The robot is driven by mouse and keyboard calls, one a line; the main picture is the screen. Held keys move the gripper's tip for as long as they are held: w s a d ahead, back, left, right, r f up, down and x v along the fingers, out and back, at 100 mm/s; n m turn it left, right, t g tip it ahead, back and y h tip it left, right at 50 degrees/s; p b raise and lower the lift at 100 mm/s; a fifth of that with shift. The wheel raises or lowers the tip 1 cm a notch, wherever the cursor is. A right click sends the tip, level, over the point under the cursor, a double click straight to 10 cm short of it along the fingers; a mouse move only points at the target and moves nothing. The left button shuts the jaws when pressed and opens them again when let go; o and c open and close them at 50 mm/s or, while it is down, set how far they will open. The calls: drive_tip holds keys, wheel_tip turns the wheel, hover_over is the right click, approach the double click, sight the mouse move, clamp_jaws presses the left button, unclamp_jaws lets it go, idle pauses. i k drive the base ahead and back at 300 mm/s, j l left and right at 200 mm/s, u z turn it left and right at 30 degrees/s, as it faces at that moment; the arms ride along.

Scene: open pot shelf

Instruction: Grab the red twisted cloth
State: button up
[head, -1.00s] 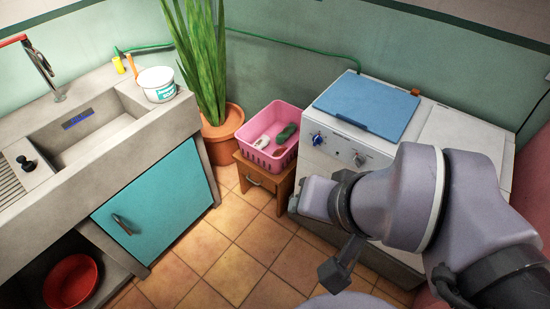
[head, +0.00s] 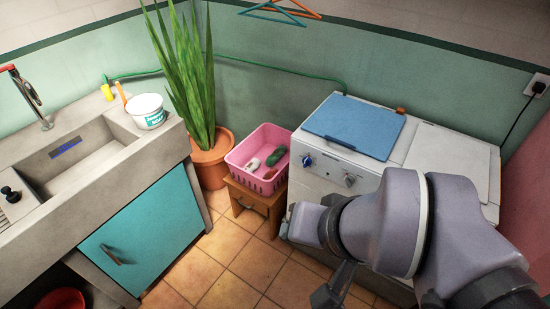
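I cannot make out a red twisted cloth for certain. A small orange-red thing (head: 400,111) shows at the back edge of the white washing machine (head: 322,175), too small to identify. A pink basket (head: 240,170) on a small wooden stool (head: 247,197) holds a whitish thing (head: 252,166) and a dark green thing (head: 277,156). My arm fills the lower right, in front of the machine. Dark parts at its lower end, perhaps my gripper, are cut off by the bottom edge, so its opening is unclear.
A concrete sink (head: 90,146) with a white bucket (head: 146,112) and teal cupboard door (head: 148,232) stands at left. A potted plant (head: 209,165) is in the corner. A red basin (head: 62,299) sits low. Tiled floor (head: 235,262) is clear in the middle.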

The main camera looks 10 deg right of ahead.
sight(270, 173)
drive_tip(key=i+u, duration=0.25)
drive_tip(key=i, duration=1.35)
